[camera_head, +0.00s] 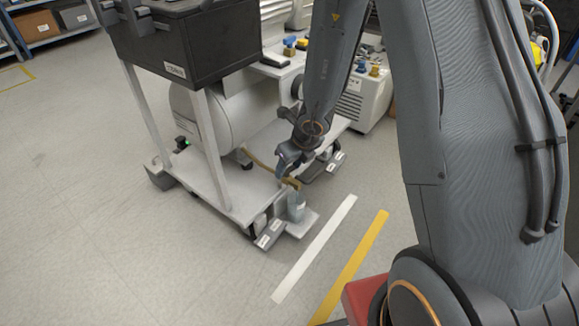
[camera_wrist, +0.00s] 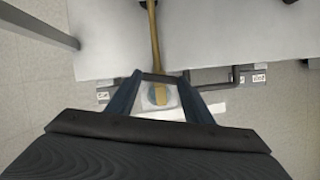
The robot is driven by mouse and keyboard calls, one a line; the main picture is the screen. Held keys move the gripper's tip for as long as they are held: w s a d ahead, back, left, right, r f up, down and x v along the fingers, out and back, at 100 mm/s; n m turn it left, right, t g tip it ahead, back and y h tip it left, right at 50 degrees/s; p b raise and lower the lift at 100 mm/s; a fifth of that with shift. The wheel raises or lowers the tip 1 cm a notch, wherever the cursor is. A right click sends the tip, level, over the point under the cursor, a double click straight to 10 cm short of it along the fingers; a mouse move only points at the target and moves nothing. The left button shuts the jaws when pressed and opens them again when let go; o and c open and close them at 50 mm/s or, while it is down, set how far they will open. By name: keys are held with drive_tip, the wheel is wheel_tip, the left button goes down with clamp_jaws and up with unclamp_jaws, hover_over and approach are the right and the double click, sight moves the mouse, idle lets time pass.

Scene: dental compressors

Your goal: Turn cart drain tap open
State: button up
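The cart (camera_head: 215,175) carries a pale tank (camera_head: 228,112). A brass drain pipe (camera_head: 262,167) runs from below the tank to the cart's front edge and ends above a small cup (camera_head: 296,208). The pipe (camera_wrist: 153,35) also shows in the wrist view, reaching down between my fingertips. My gripper (camera_head: 283,165) is low over the pipe's outer end. In the wrist view my gripper (camera_wrist: 162,76) has its fingers apart. A thin dark bar spans between the tips; I cannot tell whether it is the tap lever or touches the fingers. The cup (camera_wrist: 158,95) shows beyond them.
A black box (camera_head: 185,45) sits on top of the cart, held by pale posts. Dark labelled pedals (camera_head: 268,235) stick out at the cart's front. Another compressor (camera_head: 362,98) stands behind. White and yellow floor stripes (camera_head: 315,245) lie in front on clear floor.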

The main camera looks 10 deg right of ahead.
drive_tip(key=shift+d+r+n+p, duration=0.15)
drive_tip(key=shift+n+p, duration=0.45)
drive_tip(key=shift+p, duration=0.7)
drive_tip(key=shift+w+n+g+y+p, duration=0.15)
drive_tip(key=shift+n+g+y+p, duration=0.3)
drive_tip(key=shift+n+p, duration=0.65)
drive_tip(key=o, duration=1.1)
drive_tip(key=shift+c, duration=0.2)
